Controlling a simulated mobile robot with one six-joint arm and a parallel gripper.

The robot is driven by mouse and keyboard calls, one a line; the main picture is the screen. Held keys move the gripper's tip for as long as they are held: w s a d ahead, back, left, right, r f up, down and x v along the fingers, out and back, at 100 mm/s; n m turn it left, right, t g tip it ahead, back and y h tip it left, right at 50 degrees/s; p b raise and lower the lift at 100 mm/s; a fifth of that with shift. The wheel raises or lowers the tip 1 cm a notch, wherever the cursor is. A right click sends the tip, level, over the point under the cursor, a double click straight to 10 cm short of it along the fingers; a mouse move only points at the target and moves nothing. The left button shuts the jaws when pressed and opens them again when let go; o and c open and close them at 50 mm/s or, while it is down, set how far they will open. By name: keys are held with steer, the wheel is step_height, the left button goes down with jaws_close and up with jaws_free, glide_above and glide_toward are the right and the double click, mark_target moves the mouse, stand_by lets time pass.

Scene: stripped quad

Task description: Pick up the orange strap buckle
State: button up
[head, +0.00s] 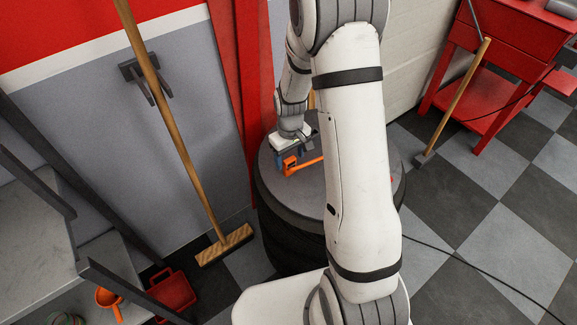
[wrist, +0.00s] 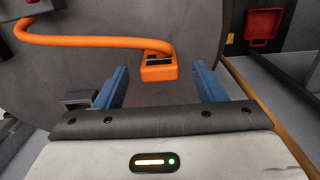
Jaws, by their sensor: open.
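The orange strap buckle (head: 291,165) lies on the round grey top of a drum-like dark stand (head: 330,190). In the wrist view the buckle (wrist: 159,70) is an orange block with a dark slot, and its orange strap runs left from it. My gripper (head: 281,161) is over the stand top at the buckle. In the wrist view its two blue fingers (wrist: 160,76) are apart, one on each side of the buckle, with visible gaps. The gripper is open and holds nothing. My arm hides part of the stand top in the head view.
A broom (head: 222,243) leans against the wall left of the stand. A red box-like item (head: 173,291) lies on the floor beside it. A small dark grey block (wrist: 78,98) is near the left finger. A red cart (head: 490,70) stands at the right.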

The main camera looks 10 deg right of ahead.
step_height(320, 180, down, 2)
steer(key=shift+f, duration=0.1)
steer(key=c, duration=1.1)
